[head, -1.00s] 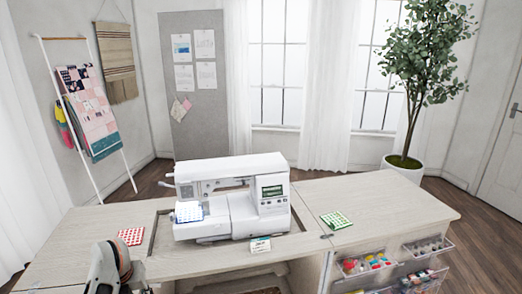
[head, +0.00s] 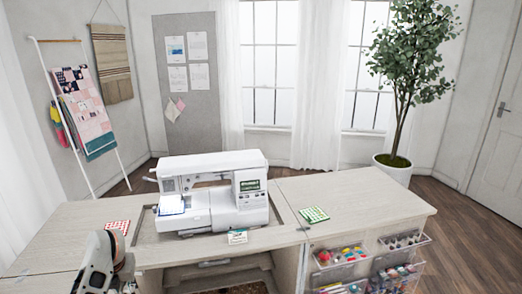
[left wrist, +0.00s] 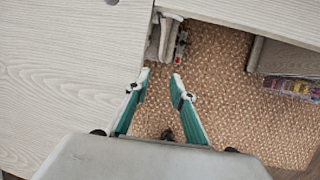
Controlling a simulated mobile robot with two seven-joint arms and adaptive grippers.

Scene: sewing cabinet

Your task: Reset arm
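My left gripper (left wrist: 161,78) shows in the left wrist view with its two teal-sided fingers apart. It is open, with nothing between the fingertips. It hangs beside the pale wood tabletop (left wrist: 65,75), over a brown woven floor covering (left wrist: 215,75). In the head view my left arm stands at the bottom left, in front of the cabinet, and its fingertips are mostly cut off by the lower edge. My right gripper is not in view.
A white sewing machine (head: 249,205) sits in the cabinet top (head: 355,195). Red patterned fabric (head: 118,226) lies left of it, green fabric (head: 314,214) right, and a small card (head: 237,237) in front. Clear bins (head: 340,256) hang on the cabinet's front right. A potted tree (head: 396,165) stands behind.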

